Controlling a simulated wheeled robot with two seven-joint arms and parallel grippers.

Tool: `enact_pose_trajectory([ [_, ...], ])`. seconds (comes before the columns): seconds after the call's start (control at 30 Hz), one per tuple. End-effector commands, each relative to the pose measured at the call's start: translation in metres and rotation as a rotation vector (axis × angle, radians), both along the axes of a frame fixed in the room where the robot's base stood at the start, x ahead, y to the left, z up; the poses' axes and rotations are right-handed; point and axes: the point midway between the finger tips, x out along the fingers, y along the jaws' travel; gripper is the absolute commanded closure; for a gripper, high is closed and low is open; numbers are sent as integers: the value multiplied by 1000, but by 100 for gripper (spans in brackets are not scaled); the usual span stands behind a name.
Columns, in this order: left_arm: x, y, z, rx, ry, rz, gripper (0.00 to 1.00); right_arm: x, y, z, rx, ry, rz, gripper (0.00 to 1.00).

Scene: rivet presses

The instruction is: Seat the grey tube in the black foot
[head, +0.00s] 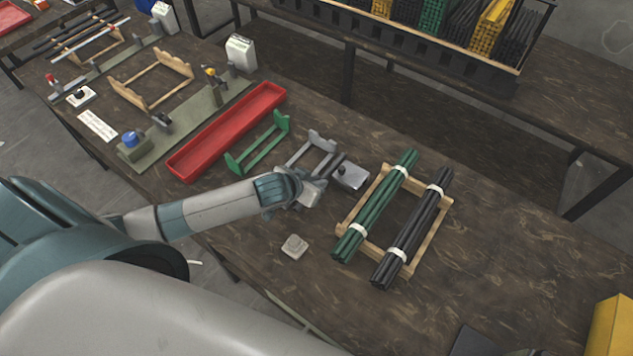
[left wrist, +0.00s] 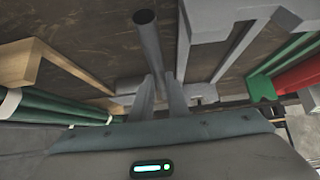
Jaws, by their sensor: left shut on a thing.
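My left gripper (head: 326,178) is shut on the grey tube. In the left wrist view the tube (left wrist: 148,40) is a dark grey cylinder that sticks out from between the two fingers (left wrist: 160,95), its round end at the top of the picture. In the head view the tube (head: 340,160) is small and partly hidden by the gripper, beside a grey cradle (head: 318,142). A grey metal block (head: 352,177) with a dark spot on top stands just right of the gripper. I cannot tell a black foot for sure in either view. My right gripper is not in view.
A wooden rack (head: 410,272) holds green rods (head: 378,205) and black rods (head: 415,228) at right. A green cradle (head: 262,148) and a red tray (head: 228,132) lie left. A small grey block (head: 294,245) sits in front.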

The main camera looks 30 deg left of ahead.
Motion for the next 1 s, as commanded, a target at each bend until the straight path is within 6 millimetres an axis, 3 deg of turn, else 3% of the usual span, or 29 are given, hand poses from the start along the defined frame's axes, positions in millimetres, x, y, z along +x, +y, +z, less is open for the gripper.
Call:
enact_pose_trajectory([
  [0.13,0,0,-10,1,0,-1,100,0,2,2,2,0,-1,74],
  [0.5,0,0,-13,1,0,-1,100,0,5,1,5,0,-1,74],
  [0.53,0,0,-13,2,1,0,83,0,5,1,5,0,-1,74],
  [0.57,0,0,-13,1,0,0,78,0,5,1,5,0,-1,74],
  [1.0,-1,0,-9,1,0,-1,78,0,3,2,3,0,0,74],
])
